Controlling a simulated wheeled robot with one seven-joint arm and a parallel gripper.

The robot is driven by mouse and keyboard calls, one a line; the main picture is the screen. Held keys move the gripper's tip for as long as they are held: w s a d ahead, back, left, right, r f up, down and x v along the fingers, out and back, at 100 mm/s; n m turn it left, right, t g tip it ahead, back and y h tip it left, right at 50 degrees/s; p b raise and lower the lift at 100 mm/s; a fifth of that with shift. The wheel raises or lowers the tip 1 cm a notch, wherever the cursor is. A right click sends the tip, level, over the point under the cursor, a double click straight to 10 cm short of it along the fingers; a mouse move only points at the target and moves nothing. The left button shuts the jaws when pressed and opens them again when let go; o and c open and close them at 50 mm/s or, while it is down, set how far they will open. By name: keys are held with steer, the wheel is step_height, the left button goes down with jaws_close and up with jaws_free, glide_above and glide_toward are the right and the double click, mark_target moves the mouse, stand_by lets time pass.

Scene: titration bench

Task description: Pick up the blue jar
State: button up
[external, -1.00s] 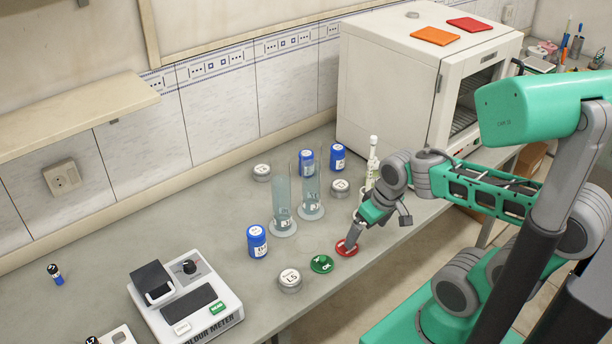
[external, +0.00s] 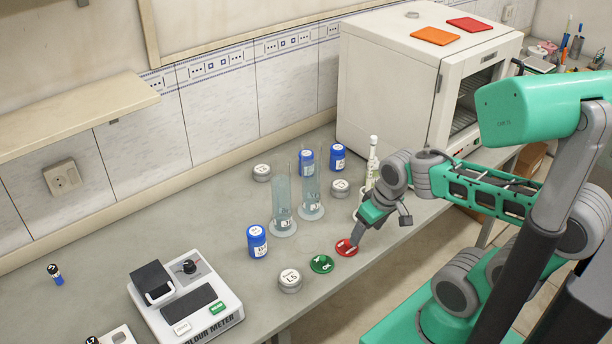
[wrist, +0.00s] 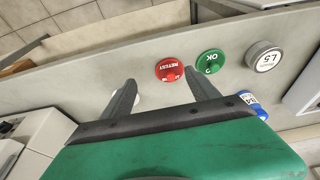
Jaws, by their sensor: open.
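Three blue jars with white labels stand upright on the bench in the external view. One blue jar (external: 257,241) is at the front, left of the green disc. Another blue jar (external: 307,161) stands behind the glass cylinders, and a third blue jar (external: 338,156) is near the white oven. Which one is meant cannot be told. My gripper (external: 352,240) is beside the red disc, apart from all the jars. In the wrist view, my gripper (wrist: 160,77) is open and empty, with the red disc beyond its fingertips. A blue jar (wrist: 259,123) shows partly behind my gripper body.
The red RETEST disc (external: 346,248), green OK disc (external: 321,264) and a grey-lidded tin (external: 290,280) line the front edge. Glass cylinders (external: 282,200) stand mid-bench. A white burette (external: 372,165) stands behind my gripper. The colour meter (external: 185,300) is left, the oven (external: 390,90) back right.

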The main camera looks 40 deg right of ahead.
steer(key=w+r+m+t+p, duration=0.2)
steer(key=w+r+t, duration=0.2)
steer(key=w+r, duration=0.85)
steer(key=w+d+r+m+t+h+b, duration=0.1)
steer(key=w+d+r+t+h+b, duration=0.25)
steer(key=w+d+r, duration=0.35)
steer(key=m+h+b, duration=0.6)
steer(key=h, duration=0.2)
glide_above(338, 152)
steer(key=v, duration=0.3)
step_height(338, 152, down, 15)
steer(key=shift+t, duration=0.35)
step_height(338, 152, down, 6)
steer(key=shift+w+d+r, duration=0.15)
steer(key=x, duration=0.5)
steer(key=shift+f+p, duration=0.3)
